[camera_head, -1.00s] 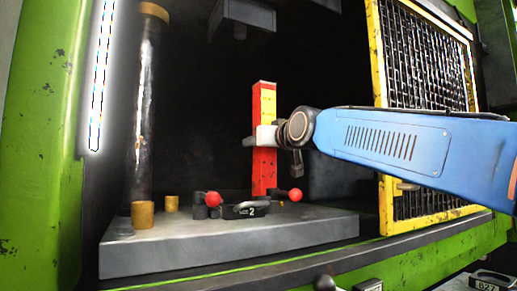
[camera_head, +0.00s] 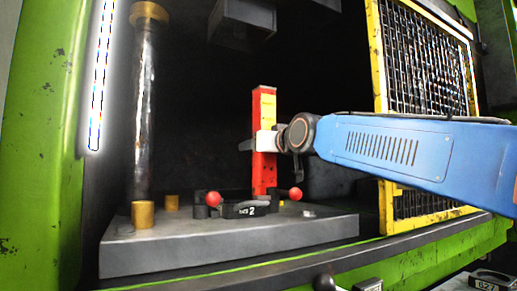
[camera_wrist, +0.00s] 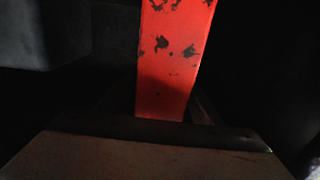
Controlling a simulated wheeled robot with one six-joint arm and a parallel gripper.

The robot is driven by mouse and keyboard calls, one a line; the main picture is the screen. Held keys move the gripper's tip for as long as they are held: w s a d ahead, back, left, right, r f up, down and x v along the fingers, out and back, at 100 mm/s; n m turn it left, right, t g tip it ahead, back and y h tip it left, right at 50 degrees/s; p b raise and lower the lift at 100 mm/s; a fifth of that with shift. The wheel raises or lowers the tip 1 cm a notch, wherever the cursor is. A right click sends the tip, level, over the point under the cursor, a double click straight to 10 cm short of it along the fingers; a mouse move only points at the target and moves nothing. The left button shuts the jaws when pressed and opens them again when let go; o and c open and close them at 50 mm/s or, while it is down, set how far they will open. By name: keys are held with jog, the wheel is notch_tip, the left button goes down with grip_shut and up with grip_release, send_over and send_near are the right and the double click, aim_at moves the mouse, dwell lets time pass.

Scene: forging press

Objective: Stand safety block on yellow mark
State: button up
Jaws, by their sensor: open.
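The safety block (camera_head: 265,176) is a tall red bar with a yellow patch near its top. It stands upright on the grey press bed (camera_head: 230,243), behind a black die holder. Its foot is hidden in the head view. My gripper (camera_head: 261,142) is at the block's middle height, its jaws open around or beside it; the exact gap is too small to tell. In the wrist view the scuffed red block (camera_wrist: 175,60) runs down to a dark edge. I cannot make out a yellow mark on the bed under the block.
The black die holder (camera_head: 246,209) with two red knobs sits in front of the block. Brass posts (camera_head: 145,214) stand at the bed's left. The upper ram (camera_head: 242,22) hangs above. A yellow mesh guard (camera_head: 424,65) is at the right, behind my arm.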

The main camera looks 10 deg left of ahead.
jog(key=v, duration=1.2)
dwell(0.4)
